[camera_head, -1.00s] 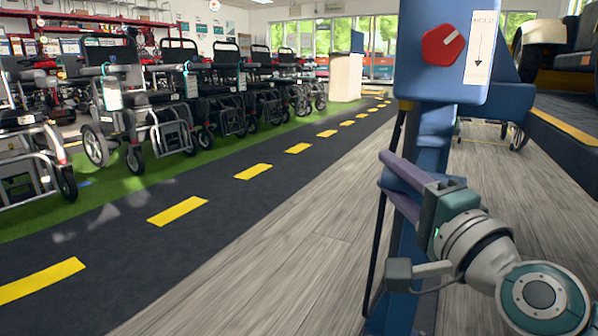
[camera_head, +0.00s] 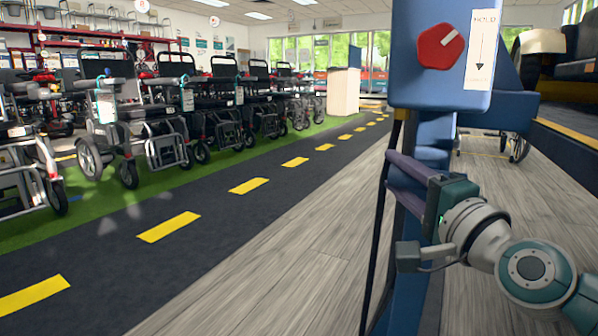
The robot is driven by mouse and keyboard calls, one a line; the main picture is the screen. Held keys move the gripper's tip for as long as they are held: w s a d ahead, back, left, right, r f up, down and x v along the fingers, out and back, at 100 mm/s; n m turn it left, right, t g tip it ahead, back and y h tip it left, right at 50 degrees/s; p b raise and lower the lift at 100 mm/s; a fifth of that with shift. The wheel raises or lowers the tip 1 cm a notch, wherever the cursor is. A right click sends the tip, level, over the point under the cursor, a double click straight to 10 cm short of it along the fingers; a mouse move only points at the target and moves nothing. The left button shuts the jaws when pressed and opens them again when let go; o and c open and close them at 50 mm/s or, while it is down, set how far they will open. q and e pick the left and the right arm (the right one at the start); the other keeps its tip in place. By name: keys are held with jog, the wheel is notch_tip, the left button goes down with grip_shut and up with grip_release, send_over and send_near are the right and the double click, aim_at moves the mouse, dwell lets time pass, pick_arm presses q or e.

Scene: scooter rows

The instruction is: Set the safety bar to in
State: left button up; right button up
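A blue upright post (camera_head: 437,145) with a blue box (camera_head: 409,75) on top stands close in front of me. A red knob (camera_head: 440,46) with a pale pointer mark is on the box, beside a white label (camera_head: 482,50) reading "HOLD" with a down arrow. No part is clearly recognisable as the safety bar. A thin dark rod (camera_head: 380,235) runs down the post's left side. My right gripper (camera_head: 393,177) is at the post below the box, its two purple fingers apart, pointing left. Whether they touch the post cannot be told. My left gripper is out of view.
Several wheelchairs (camera_head: 170,110) stand in a row on green flooring at the left. A dark lane with yellow dashes (camera_head: 168,227) runs past them. A pale counter (camera_head: 343,90) stands at the back. The wooden floor (camera_head: 290,250) left of the post is clear.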

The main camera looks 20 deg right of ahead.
jog(key=o, duration=0.4)
jog(key=shift+d, duration=0.1)
jog(key=shift+s, duration=0.1)
jog(key=shift+s, duration=0.3)
jog(key=s+p, duration=0.1)
jog(key=s, duration=0.2)
jog(key=s+f+p, duration=0.1)
jog(key=s, duration=0.2)
jog(key=s+p, duration=0.1)
jog(key=s, duration=0.2)
jog(key=shift+s+a+f, duration=0.1)
jog(key=shift+a+f, duration=0.05)
jog(key=shift+a, duration=0.25)
